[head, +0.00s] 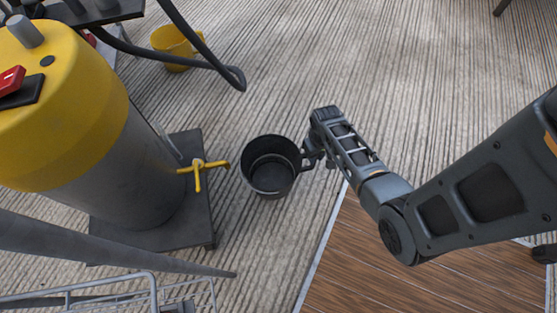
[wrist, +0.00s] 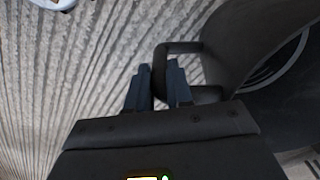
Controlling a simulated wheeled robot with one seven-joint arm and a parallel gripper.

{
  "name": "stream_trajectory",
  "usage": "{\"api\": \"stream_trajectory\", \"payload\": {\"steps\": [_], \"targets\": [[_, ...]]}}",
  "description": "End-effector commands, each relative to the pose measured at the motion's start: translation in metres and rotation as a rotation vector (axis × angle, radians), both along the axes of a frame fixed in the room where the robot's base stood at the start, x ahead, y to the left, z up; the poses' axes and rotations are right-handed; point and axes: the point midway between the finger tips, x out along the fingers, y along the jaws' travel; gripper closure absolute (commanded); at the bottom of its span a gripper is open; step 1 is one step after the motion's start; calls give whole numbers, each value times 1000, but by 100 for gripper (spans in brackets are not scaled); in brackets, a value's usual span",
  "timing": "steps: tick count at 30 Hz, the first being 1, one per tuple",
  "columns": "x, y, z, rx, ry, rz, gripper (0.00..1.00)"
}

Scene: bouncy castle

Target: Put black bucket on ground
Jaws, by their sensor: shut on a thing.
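The black bucket (head: 271,166) is an open-topped pail with a side handle, in the middle of the head view. It looks upright over the striped ground (head: 270,225); I cannot tell whether its base touches the ground. My gripper (head: 309,158) is at the bucket's right side, shut on its handle. In the wrist view, the two fingers of my gripper (wrist: 160,88) close around the loop handle, and the dark bucket (wrist: 240,50) fills the right side. The bucket looks empty.
A yellow and grey tank (head: 110,160) on a dark base stands left of the bucket, with a yellow tap (head: 200,170) pointing toward it. A yellow bucket (head: 175,46) sits at the back left. A wire basket (head: 130,295) is at lower left. Brown wood flooring (head: 400,270) lies lower right.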

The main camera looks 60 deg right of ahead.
Motion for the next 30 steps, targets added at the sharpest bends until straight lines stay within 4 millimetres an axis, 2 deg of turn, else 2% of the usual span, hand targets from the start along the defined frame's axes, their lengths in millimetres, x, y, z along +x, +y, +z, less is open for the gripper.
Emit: {"api": "stream_trajectory", "payload": {"steps": [9,14,17,25,30], "targets": [[63,48,-3,-1,-2,5,100],[88,68,-2,-1,-2,4,100],[89,69,-16,0,0,-1,100],[89,69,-33,0,0,-1,100],[88,69,-63,1,1,-1,100]]}}
